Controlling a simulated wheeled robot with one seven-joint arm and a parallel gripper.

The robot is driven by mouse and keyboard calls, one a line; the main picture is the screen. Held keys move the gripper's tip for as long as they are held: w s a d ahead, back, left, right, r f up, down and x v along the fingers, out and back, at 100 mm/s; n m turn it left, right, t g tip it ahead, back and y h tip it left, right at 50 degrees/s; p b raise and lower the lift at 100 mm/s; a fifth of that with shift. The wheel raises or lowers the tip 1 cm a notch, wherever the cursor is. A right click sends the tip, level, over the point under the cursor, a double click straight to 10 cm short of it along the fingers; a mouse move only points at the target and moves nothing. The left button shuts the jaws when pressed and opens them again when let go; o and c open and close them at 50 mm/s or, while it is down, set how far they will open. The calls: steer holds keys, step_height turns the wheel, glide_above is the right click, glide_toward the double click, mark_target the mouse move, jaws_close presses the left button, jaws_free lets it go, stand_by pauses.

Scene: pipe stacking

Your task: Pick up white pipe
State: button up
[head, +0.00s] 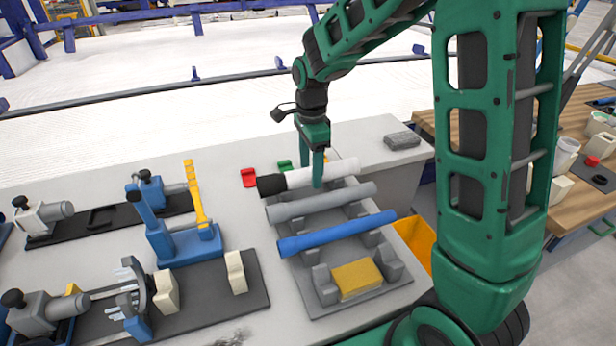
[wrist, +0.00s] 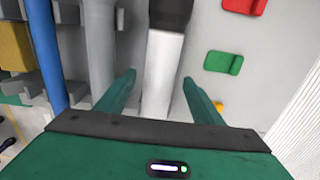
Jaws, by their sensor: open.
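The white pipe (head: 334,170) lies across the back of the grey rack (head: 320,300), with a black end (head: 271,184) at its left. In the wrist view the white pipe (wrist: 162,70) runs away between the two fingers, with its black end at the top. My gripper (head: 317,170) is over the pipe from above, its fingers pointing down. It is open in the wrist view (wrist: 153,92), with a finger on each side of the pipe and gaps between. I cannot tell how deep the fingers reach.
A grey pipe (head: 320,203) and a blue pipe (head: 337,233) lie on the rack in front of the white one. A yellow block (head: 357,278) sits at the rack's front. Red (head: 249,178) and green (head: 286,166) pieces lie behind. Blue fixtures (head: 182,240) stand to the left.

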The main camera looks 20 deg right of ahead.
steer(key=shift+f, duration=0.35)
steer(key=shift+c, duration=0.2)
steer(key=c, duration=1.2)
steer(key=shift+r, duration=0.2)
